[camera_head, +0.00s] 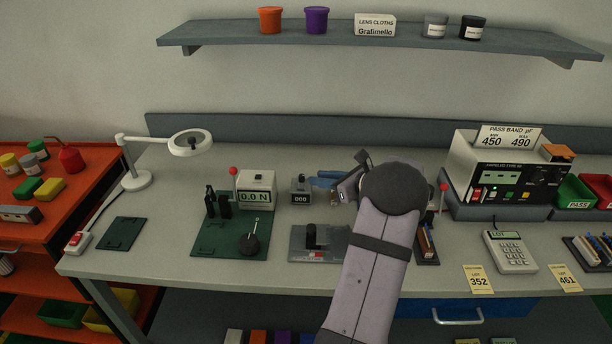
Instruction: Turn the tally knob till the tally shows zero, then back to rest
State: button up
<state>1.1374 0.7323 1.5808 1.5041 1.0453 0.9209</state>
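The tally (300,197) is a small grey box with a display on its front that reads 000. It stands towards the back of the bench, left of my gripper. My gripper (318,181) has blue fingers that reach left to the tally's right side. The fingertips are at or very near that side. A tally knob there is not visible, and the fingers may cover it. I cannot tell whether the fingers touch anything or how far apart they are. My arm comes in from the front, right of the tally.
A grey fixture with a black post (311,235) lies in front of the tally. A tester (508,169) and keypad (510,251) are at right.

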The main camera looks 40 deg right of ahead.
aim_at(303, 176)
jog(key=shift+p+x, duration=0.85)
jog(key=shift+x, duration=2.5)
grip_shut()
